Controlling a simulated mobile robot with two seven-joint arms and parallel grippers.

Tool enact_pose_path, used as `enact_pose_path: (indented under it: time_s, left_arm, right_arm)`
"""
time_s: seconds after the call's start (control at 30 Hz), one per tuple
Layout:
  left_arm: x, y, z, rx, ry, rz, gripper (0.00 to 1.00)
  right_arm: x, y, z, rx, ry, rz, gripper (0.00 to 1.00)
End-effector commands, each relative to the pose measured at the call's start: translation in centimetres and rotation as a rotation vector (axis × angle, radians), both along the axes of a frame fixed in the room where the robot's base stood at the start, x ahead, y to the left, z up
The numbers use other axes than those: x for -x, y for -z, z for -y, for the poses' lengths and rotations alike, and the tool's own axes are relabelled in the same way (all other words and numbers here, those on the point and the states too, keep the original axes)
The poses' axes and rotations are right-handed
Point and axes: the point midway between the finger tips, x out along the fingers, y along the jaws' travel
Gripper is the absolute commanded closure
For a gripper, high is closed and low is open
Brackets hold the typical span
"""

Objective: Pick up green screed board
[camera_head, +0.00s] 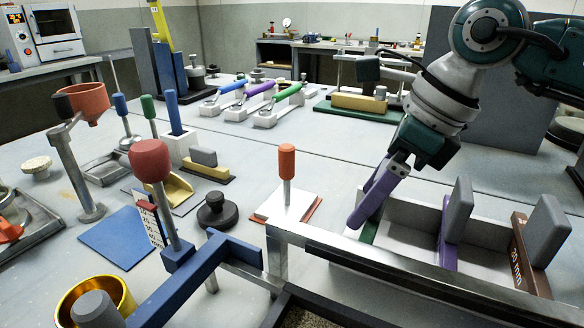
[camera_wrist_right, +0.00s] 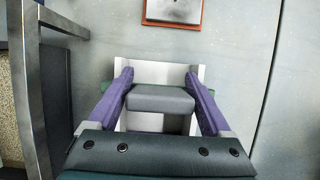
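The green screed board (camera_head: 370,231) stands in the left slot of a pale rack, and only a strip of its green plate shows. Its grey handle is hidden behind my gripper in the head view. My right gripper (camera_head: 372,205) reaches down over it with purple fingers. In the right wrist view a grey handle (camera_wrist_right: 161,99) lies between the two fingers (camera_wrist_right: 160,76), close to both. I cannot tell whether they press on it. A purple board (camera_head: 455,215) and a brown board marked in mm (camera_head: 538,240) stand farther right in the rack. My left gripper is not in view.
A metal frame (camera_head: 400,262) runs in front of the rack (camera_head: 408,212). A plate with an orange-handled tamper (camera_head: 287,165) stands left of it. A blue beam (camera_head: 190,268) and a gold cup (camera_head: 92,295) are at front left. Grey table behind the rack is mostly clear.

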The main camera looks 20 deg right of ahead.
Motion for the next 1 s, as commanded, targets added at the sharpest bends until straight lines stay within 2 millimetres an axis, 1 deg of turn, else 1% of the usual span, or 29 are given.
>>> enact_pose_path:
  time_s: [0.03, 0.07, 0.7, 1.0]
  left_arm:
    - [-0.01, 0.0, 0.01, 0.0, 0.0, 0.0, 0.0]
    - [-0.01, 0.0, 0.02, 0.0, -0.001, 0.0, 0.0]
    - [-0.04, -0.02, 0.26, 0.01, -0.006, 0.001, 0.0]
    - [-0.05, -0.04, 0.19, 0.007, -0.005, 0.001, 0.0]
  right_arm:
    - [0.0, -0.02, 0.01, 0.0, 0.0, 0.0, 0.24]
    - [0.0, -0.02, 0.01, 0.0, 0.0, 0.0, 0.27]
    - [-0.02, -0.06, 0.01, -0.001, 0.0, 0.001, 0.99]
    - [-0.05, -0.22, 0.01, -0.001, 0.0, 0.002, 1.0]
